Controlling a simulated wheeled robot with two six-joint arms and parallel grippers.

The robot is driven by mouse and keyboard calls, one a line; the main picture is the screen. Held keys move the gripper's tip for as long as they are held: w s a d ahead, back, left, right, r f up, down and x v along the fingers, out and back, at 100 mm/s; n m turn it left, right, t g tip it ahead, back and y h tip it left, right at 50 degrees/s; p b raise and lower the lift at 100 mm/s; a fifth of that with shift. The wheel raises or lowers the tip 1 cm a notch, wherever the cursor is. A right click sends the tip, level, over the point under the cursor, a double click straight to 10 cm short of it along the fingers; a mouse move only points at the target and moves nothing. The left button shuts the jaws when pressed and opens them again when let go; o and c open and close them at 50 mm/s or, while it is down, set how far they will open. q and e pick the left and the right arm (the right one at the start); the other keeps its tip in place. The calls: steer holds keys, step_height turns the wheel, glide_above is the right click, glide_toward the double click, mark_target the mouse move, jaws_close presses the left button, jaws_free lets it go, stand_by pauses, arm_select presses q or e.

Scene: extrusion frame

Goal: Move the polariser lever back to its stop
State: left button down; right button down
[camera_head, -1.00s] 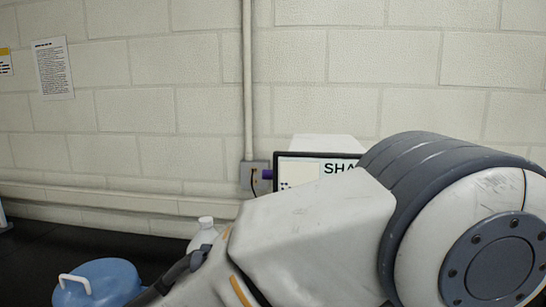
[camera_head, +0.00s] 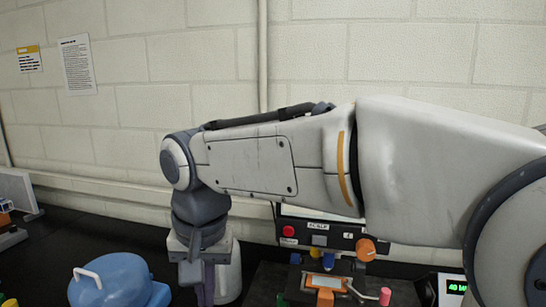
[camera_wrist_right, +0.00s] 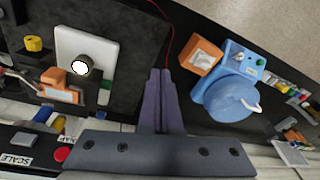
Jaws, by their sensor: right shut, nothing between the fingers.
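My right gripper (camera_head: 202,285) points down in the head view, between a blue container and a bench device. In the right wrist view its fingers (camera_wrist_right: 160,85) are together and empty, over dark bench top. The device carries an orange block (camera_head: 325,285) beside a thin arm with a pinkish-red knob (camera_head: 385,296), possibly the polariser lever; I cannot tell for sure. In the right wrist view an orange block with a bar (camera_wrist_right: 55,88) sits beside a white plate (camera_wrist_right: 85,50) with a bright round lens. The gripper is apart from these. My left gripper is not in view.
A blue container (camera_head: 110,280) with a white handle stands left of the gripper. A black panel labelled SCALE (camera_head: 318,227) with a red button and an orange knob (camera_head: 366,249) stands behind the device. A green display (camera_head: 455,287) is at lower right. A block wall closes the back.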

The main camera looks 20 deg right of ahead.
steer(key=w+d+r+m+t+h+p, duration=0.1)
steer(key=w+d+r+m, duration=0.25)
steer(key=r+m, duration=0.45)
steer(key=w+d+r+m+h+p, duration=0.1)
steer(key=w+d+r+m+p, duration=0.15)
steer(key=d+r+m, duration=0.55)
steer(key=w+d+r+m+t+h+p, duration=0.1)
steer(key=w+r+m, duration=0.3)
steer(key=r, duration=0.7)
steer(key=w+d+f+m+b, duration=0.1)
steer(key=w+d+f+b, duration=0.1)
steer(key=f, duration=1.1)
steer(key=shift+w+d, duration=0.6)
steer(key=shift+d, duration=0.15)
